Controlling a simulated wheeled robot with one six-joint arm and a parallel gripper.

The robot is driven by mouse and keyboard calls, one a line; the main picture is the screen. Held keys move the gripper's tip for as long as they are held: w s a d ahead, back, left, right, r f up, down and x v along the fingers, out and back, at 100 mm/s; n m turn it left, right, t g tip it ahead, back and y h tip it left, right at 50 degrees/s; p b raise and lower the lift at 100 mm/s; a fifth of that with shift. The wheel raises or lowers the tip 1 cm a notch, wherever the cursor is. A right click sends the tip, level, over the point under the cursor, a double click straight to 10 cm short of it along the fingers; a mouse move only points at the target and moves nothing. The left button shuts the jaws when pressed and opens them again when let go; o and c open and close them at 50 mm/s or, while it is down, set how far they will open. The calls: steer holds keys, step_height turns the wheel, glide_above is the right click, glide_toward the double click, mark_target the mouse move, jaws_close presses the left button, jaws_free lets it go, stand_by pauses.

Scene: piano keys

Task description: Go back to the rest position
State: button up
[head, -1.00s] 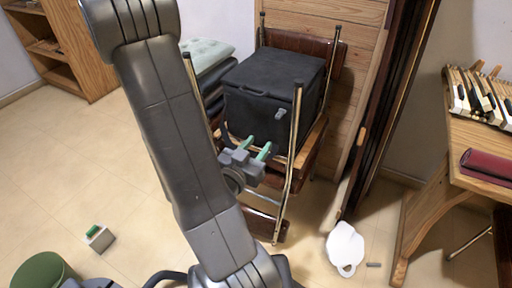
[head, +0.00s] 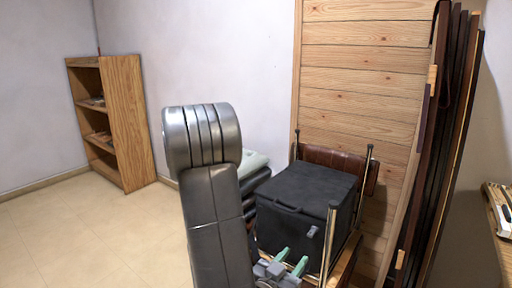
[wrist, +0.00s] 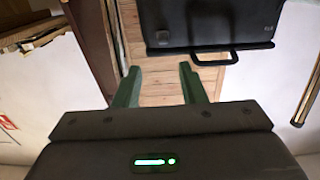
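My gripper (head: 292,260) shows at the bottom of the head view, in front of the black box (head: 306,201). Its two green fingers stand apart with nothing between them. In the wrist view my gripper (wrist: 159,78) is also open and empty, with wood planks seen beyond the gap. The black box (wrist: 205,22) with its handle is at the top of that view. My grey arm rises in the middle of the head view and hides part of the stacked cushions. Part of the gripper is cut off by the lower edge of the head view.
The black box rests on a chair with metal legs (head: 329,245). A wooden shelf (head: 127,115) stands at the left. Dark tall panels (head: 448,140) lean by the plank wall at the right. Piano keys (head: 500,208) show at the right edge. Floor (head: 90,235) at left is clear.

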mark_target(310, 235)
steer(key=x, duration=1.1)
steer(key=shift+p, duration=0.35)
steer(key=shift+a, duration=0.2)
